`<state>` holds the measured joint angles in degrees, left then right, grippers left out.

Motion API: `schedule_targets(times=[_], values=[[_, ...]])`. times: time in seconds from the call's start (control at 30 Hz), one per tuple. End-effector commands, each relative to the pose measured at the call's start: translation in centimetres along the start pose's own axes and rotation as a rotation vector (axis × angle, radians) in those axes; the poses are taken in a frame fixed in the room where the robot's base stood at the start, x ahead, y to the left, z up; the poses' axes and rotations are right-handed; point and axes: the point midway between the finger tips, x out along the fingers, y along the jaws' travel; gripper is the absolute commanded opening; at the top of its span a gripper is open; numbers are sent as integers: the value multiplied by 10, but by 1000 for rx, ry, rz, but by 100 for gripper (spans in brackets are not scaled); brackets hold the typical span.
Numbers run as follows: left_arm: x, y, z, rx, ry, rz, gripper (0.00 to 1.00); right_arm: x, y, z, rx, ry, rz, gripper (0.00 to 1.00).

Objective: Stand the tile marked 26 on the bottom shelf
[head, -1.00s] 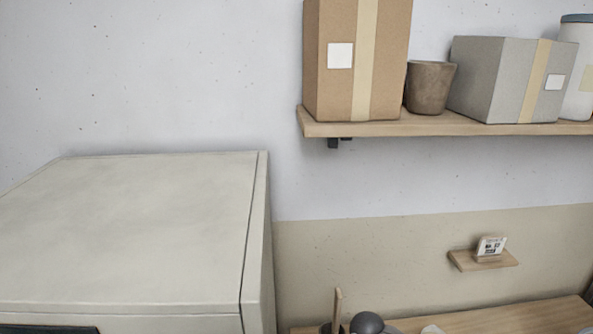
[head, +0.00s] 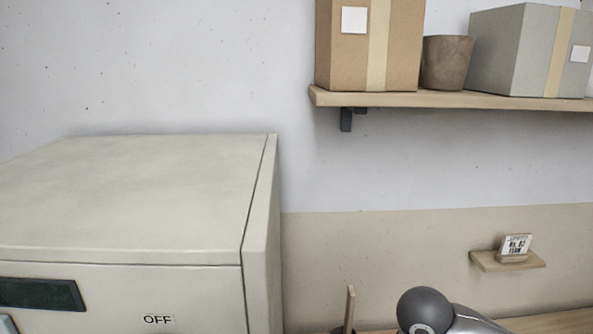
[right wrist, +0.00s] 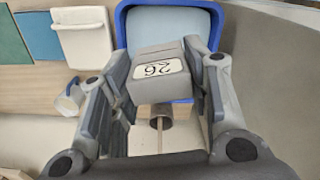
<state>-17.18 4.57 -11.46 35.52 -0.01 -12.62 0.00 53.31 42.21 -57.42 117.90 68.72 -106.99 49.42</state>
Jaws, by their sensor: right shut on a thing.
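The tile marked 26 (right wrist: 150,92) is a small grey block with a white label in the right wrist view. Its number appears turned over there. My right gripper (right wrist: 157,66) is shut on it, with a finger on each side. A blue-rimmed container (right wrist: 178,22) shows behind the tile; I cannot tell the distance between them. In the head view a long wooden wall shelf (head: 450,98) runs at the upper right. I cannot tell which shelf is the bottom one. My left gripper is not in view.
A large pale cabinet marked OFF (head: 130,195) fills the left. A cardboard box (head: 400,45), brown pot (head: 447,62) and grey box (head: 510,50) crowd the shelf. A small wall ledge (head: 492,266) holds a card (head: 515,246). A white mug (right wrist: 69,101) shows in the wrist view.

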Motion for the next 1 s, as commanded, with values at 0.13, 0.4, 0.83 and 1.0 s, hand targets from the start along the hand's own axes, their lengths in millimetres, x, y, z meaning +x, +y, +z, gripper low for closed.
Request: schedule_targets(times=[0.13,0.4,0.83,1.0], values=[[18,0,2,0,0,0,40,-1,3,26,140,4,2,16],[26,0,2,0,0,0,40,-6,5,48,264,1,-2,16],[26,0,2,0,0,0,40,-6,6,48,270,2,-1,16],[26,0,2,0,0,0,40,27,2,53,278,-11,-10,16]])
